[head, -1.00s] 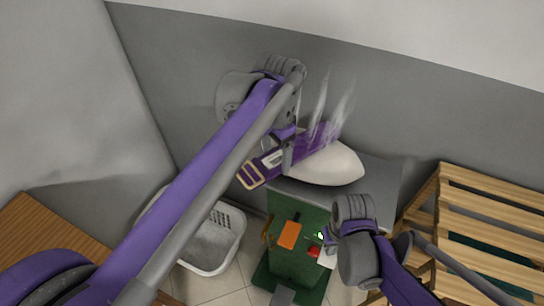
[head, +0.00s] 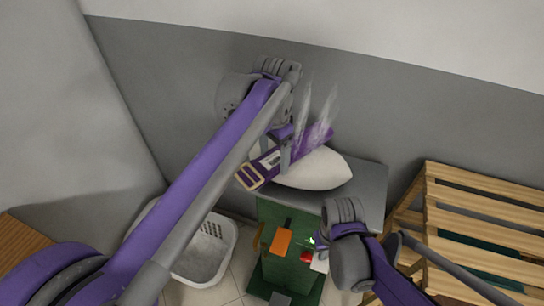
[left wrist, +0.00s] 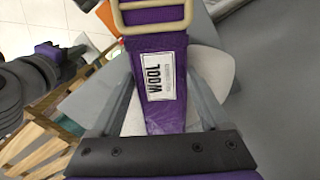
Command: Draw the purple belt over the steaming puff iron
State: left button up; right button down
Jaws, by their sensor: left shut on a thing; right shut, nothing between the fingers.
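The purple belt (head: 318,137) lies across the left part of the white, domed puff iron (head: 318,174). Its far end reaches over the back of the dome, among the steam. My left gripper (head: 279,155) is shut on the belt just behind its buckle, above the dome's left end. The tan buckle (head: 250,177) sticks out to the left. In the left wrist view the belt (left wrist: 158,60) carries a white WOOL label and passes between the fingers, with the pale dome behind. My right gripper (head: 320,240) is shut and empty in front of the iron, beside the controls; its fingertips are hard to make out.
The iron stands on a green cabinet (head: 270,213) with a grey top (head: 368,185), an orange part (head: 281,241) and a red part. A white basket (head: 210,255) stands at left. A slatted wooden rack (head: 480,215) is at right. The grey wall is close behind.

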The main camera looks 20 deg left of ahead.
pick_arm(q)
jog(key=shift+r, duration=2.45)
pick_arm(e)
jog(key=shift+r, duration=0.15)
notch_tip(320, 180, up, 7)
notch_tip(320, 180, up, 12)
dwell(0.5)
